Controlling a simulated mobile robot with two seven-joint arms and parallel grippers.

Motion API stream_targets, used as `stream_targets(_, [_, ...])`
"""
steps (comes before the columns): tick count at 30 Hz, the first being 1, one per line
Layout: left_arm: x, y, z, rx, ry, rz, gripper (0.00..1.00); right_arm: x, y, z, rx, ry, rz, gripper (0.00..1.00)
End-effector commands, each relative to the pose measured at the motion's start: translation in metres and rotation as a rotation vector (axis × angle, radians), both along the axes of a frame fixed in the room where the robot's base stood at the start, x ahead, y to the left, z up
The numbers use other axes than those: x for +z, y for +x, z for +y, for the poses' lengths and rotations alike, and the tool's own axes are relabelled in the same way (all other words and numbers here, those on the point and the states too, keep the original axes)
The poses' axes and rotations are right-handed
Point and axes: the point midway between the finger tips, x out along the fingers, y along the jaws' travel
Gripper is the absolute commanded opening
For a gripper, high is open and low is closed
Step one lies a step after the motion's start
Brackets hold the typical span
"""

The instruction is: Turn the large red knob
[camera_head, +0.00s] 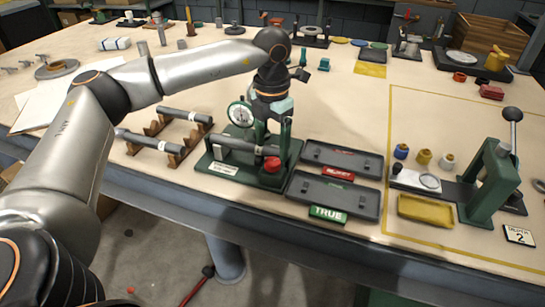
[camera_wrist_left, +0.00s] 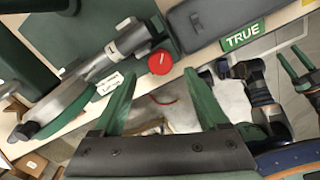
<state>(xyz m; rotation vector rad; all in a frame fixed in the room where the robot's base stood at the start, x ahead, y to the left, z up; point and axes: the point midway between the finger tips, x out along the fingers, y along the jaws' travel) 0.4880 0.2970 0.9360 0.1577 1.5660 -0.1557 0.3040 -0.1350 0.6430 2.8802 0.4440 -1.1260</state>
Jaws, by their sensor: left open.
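The large red knob (camera_head: 272,164) sits at the front right of the green dial-gauge fixture (camera_head: 225,175), below the end of a grey shaft (camera_head: 244,146). In the left wrist view the knob (camera_wrist_left: 160,62) shows as a round red cap just beyond the fingertips. My left gripper (camera_head: 272,128) points down above and behind the knob in the head view. Its two green fingers (camera_wrist_left: 159,76) are open and empty, apart from the knob.
Two dark trays lie right of the fixture, with a red label (camera_head: 327,173) and a green TRUE label (camera_head: 327,213). Two shafts rest on wooden V-blocks (camera_head: 150,137) to the left. A green press (camera_head: 490,180) stands at the right. The bench's front edge is close.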

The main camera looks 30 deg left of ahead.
Motion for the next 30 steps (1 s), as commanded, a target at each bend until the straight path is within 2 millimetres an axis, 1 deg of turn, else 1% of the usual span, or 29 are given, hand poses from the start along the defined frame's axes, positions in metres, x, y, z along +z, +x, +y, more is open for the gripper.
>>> stream_targets(1, [-0.01, 0.0, 0.0, 0.001, 0.0, 0.002, 0.76, -0.001, 0.0, 0.001, 0.0, 0.001, 0.001, 0.58])
stream_targets(3, [-0.021, -0.001, 0.0, 0.001, 0.001, 0.003, 0.76, -0.002, -0.001, 0.001, 0.0, 0.002, 0.004, 0.58])
stream_targets(7, [-0.034, 0.0, 0.0, 0.001, -0.001, 0.0, 0.76, -0.002, -0.001, 0.002, 0.002, 0.003, 0.005, 0.58])
stream_targets(12, [-0.041, 0.0, 0.0, 0.0, -0.001, -0.001, 0.76, -0.002, -0.001, 0.002, 0.003, 0.003, 0.006, 0.58])
stream_targets(19, [-0.041, 0.0, 0.0, 0.0, -0.001, -0.001, 0.76, -0.002, -0.001, 0.003, 0.003, 0.004, 0.005, 0.58])
stream_targets(30, [-0.041, 0.0, 0.0, 0.0, -0.001, -0.001, 0.34, -0.001, 0.0, 0.003, 0.003, 0.005, 0.002, 0.58])
